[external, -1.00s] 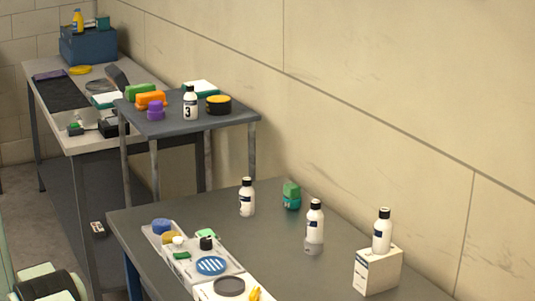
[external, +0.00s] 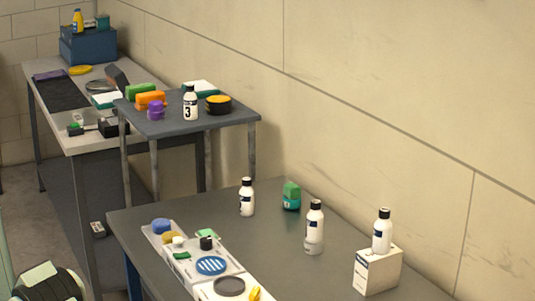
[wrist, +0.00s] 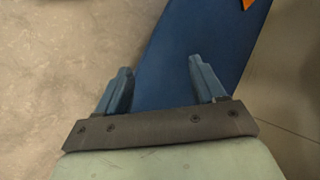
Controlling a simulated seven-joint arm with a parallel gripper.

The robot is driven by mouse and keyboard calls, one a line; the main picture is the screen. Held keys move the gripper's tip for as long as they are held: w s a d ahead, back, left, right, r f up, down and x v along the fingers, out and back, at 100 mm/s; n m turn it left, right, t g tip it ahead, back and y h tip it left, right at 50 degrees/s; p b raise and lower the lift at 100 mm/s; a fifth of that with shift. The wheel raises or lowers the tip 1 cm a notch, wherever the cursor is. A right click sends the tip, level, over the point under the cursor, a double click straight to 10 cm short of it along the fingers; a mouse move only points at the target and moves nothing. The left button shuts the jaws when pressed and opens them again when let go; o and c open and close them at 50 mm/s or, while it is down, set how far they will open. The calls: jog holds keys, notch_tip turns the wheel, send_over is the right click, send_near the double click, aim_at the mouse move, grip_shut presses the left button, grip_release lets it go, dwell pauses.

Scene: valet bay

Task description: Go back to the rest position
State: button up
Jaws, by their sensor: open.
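My gripper (wrist: 160,64) shows in the wrist view with its two blue fingers spread wide apart and nothing held between them. Beyond and below the fingers lies a blue surface (wrist: 190,35), and I cannot tell what it belongs to. In the external view only a part of my arm shows at the bottom left corner. The gripper's fingers cannot be made out there. It is apart from the bottles and trays on the near table (external: 300,270).
The near table carries several white bottles (external: 314,230), a white box (external: 378,272), a green-topped item (external: 291,195) and trays of small things (external: 165,240). A raised grey shelf (external: 235,120) and a bench (external: 90,143) stand behind. Pale floor (wrist: 50,60) is clear at left.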

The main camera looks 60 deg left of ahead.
jog(key=w+a+f+n+g+h, duration=0.15)
jog(key=w+a+n+g, duration=0.25)
jog(key=w+a+n, duration=0.55)
jog(key=s+a+r+g+h, duration=0.1)
jog(key=s+a+g+h, duration=0.1)
jog(key=s+a, duration=0.5)
jog(key=s+a+g+h, duration=0.3)
jog(key=s+a, duration=0.5)
jog(key=a, duration=0.7)
jog(key=shift+a+r+m+g, duration=0.35)
jog(key=shift+a+m+g, duration=0.05)
jog(key=shift+m, duration=0.05)
